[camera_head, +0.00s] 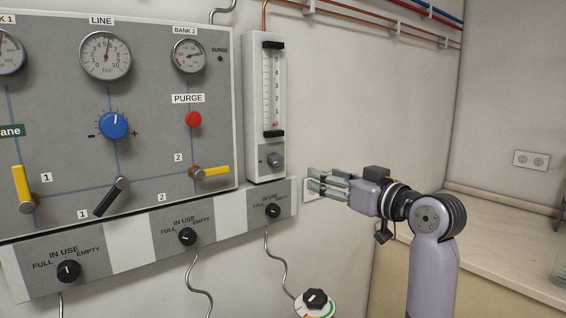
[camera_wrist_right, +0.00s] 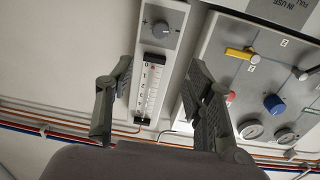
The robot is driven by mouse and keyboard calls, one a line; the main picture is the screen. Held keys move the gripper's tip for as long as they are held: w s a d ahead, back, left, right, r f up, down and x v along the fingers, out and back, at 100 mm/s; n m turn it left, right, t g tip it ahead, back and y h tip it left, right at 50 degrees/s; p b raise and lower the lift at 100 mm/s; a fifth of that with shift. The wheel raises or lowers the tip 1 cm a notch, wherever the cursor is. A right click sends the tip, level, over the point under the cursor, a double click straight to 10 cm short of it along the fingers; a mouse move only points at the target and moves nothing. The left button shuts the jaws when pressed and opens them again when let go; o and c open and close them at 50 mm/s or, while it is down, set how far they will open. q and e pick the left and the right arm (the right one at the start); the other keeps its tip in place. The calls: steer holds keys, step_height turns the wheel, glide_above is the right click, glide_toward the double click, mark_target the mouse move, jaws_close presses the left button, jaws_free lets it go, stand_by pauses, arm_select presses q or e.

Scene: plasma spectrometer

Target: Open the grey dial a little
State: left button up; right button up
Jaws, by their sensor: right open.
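The grey dial (camera_head: 274,159) is a small round knob low on the white flow meter (camera_head: 251,100), below its upright scale tube. It also shows in the right wrist view (camera_wrist_right: 161,29), upside down, with "+" and "-" marks beside it. My right gripper (camera_head: 312,184) is open and empty, to the right of and slightly below the dial, and apart from it. In the right wrist view the dial lies beyond the gap between the open fingers (camera_wrist_right: 158,68). My left gripper is not in view.
A grey panel left of the meter carries gauges, a blue knob (camera_head: 113,125), a red button (camera_head: 193,119) and yellow levers. Black "IN USE" knobs (camera_head: 272,211) sit on the strip below. A counter (camera_head: 500,235) stands right. Copper pipes run along the upper wall.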

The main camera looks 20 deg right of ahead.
mark_target(279, 161)
steer(key=p+x, duration=0.4)
steer(key=x, duration=1.3)
steer(key=shift+s+f, duration=0.1)
steer(key=shift+f, duration=0.05)
jaws_close()
steer(key=shift+m+p, duration=0.95)
steer(key=shift+m, duration=0.15)
steer(key=shift+m+p, duration=1.3)
steer(key=shift+m, duration=0.5)
